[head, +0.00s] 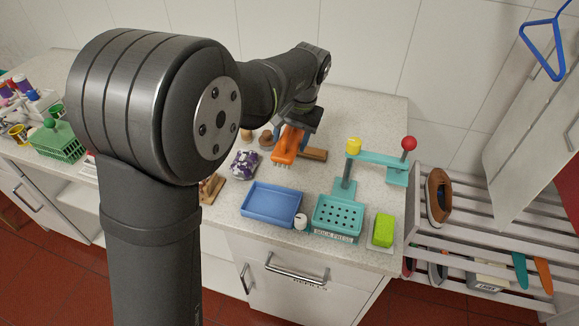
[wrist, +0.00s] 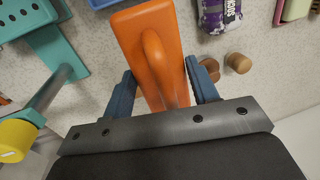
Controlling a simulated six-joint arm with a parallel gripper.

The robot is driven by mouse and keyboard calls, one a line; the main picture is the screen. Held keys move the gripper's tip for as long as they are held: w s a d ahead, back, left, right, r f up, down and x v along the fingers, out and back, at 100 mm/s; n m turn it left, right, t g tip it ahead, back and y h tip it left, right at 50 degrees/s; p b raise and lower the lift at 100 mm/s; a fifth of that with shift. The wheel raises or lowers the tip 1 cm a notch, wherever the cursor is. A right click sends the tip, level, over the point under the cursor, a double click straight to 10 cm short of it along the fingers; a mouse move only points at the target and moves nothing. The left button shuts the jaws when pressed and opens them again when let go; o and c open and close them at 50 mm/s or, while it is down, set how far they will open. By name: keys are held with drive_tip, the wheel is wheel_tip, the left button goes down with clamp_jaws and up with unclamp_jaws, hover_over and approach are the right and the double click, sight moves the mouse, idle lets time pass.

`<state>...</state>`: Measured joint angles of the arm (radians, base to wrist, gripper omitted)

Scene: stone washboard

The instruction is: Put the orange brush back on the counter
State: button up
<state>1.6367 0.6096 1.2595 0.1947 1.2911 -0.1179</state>
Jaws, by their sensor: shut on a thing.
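The orange brush (head: 285,148) is held in my gripper (head: 293,134) over the back middle of the counter (head: 352,112). Its pale bristles point down. In the wrist view the brush (wrist: 140,32) runs up between the blue fingers of my gripper (wrist: 163,88), which are shut on its sides. I cannot tell whether the bristles touch the counter or hang just above it.
A wooden piece (head: 314,154) lies right beside the brush. A purple bundle (head: 244,164) is to the left. In front are a blue tray (head: 270,205), a teal press (head: 338,215) with a lever, and a green block (head: 383,231). The counter's back right is clear.

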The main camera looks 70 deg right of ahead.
sight(295, 142)
wheel_tip(295, 142, down, 8)
drive_tip(key=shift+f, duration=0.1)
idle(0.4)
drive_tip(key=o, duration=1)
drive_tip(key=r, duration=0.4)
drive_tip(key=s+r, duration=0.1)
drive_tip(key=r, duration=0.3)
drive_tip(key=s+r, duration=0.1)
drive_tip(key=r, duration=0.3)
drive_tip(key=shift+f, duration=0.1)
